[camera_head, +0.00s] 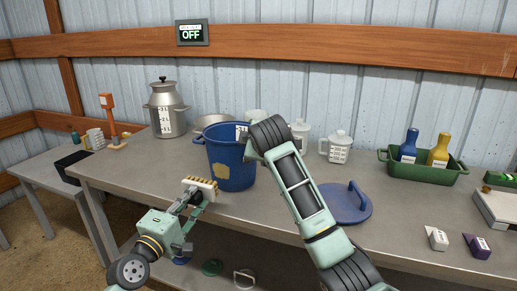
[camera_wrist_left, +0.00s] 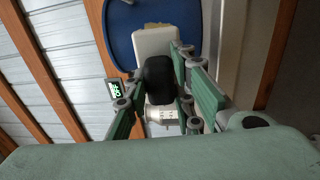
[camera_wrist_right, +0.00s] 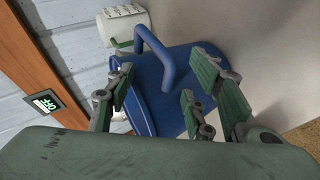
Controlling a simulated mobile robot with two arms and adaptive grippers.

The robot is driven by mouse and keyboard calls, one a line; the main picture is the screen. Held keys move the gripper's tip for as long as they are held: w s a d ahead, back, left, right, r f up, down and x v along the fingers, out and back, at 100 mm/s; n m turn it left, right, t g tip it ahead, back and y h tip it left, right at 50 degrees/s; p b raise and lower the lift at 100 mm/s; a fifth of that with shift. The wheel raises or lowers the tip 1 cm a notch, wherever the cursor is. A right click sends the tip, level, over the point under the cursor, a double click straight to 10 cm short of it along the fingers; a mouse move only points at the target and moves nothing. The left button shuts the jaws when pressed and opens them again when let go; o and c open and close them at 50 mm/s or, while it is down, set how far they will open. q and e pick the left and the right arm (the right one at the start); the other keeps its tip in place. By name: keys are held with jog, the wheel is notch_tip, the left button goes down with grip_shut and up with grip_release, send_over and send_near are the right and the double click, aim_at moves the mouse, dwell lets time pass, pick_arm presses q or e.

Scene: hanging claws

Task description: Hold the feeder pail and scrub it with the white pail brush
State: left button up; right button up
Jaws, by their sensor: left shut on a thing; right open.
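The blue feeder pail (camera_head: 231,172) stands upright on the table, with a tan patch on its side. The white pail brush (camera_head: 201,184) is in my left gripper (camera_head: 191,201), in front of the pail's left side in the head view. My left gripper (camera_wrist_left: 160,82) is shut on the brush's black handle; the brush's white head (camera_wrist_left: 156,43) shows before the blue pail (camera_wrist_left: 124,25). I cannot tell whether they touch. My right gripper (camera_wrist_right: 163,75) is open at the pail (camera_wrist_right: 170,75), near its curved handle. Its fingers are mostly hidden in the head view.
A blue lid (camera_head: 345,204) lies right of my right arm. White jugs (camera_head: 339,146), a metal can (camera_head: 167,112) and a pan stand behind. A green tray (camera_head: 428,174) with bottles is at the right. The table's front left is bare. A wall sign (camera_head: 192,32) reads OFF.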

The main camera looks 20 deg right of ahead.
jog(key=shift+w, duration=0.15)
grip_shut()
dwell(0.4)
dwell(1.9)
